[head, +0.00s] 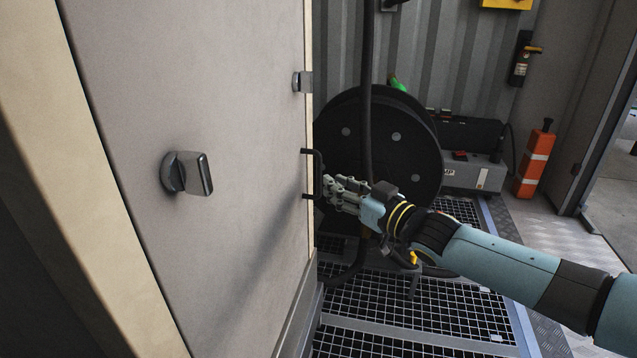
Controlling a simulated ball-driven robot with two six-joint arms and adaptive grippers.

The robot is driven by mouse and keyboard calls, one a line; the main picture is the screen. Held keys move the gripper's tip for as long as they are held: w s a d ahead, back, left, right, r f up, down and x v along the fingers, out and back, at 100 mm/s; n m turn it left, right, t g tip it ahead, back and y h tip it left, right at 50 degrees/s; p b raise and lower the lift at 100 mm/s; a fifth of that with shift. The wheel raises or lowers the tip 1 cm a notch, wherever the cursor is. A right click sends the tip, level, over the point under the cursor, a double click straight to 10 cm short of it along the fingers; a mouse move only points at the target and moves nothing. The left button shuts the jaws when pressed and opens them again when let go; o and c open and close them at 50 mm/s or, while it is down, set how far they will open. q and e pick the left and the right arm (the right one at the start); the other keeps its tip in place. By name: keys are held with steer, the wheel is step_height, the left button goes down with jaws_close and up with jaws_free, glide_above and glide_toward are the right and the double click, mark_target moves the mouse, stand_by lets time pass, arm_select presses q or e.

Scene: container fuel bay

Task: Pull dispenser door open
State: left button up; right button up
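The dispenser door (235,90) is a large light-grey panel filling the left of the head view. A grey metal turn knob (190,174) sits on its face. A thin black pull handle (318,163) stands out at its right edge. My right gripper (327,188) reaches in from the right, with its fingertips at the lower part of the handle. I cannot tell whether the fingers are closed around the handle or only beside it. The door looks flush with its cream frame; I see no clear gap. My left gripper is not in view.
A black hose reel (400,135) stands behind my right gripper, with a dark hose hanging in front. The grating floor (410,310) below my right arm looks mostly clear.

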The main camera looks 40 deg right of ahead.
mark_target(319, 193)
steer(key=w, duration=0.6)
steer(key=shift+a+b, duration=0.3)
jaws_close()
steer(key=shift+f, duration=0.1)
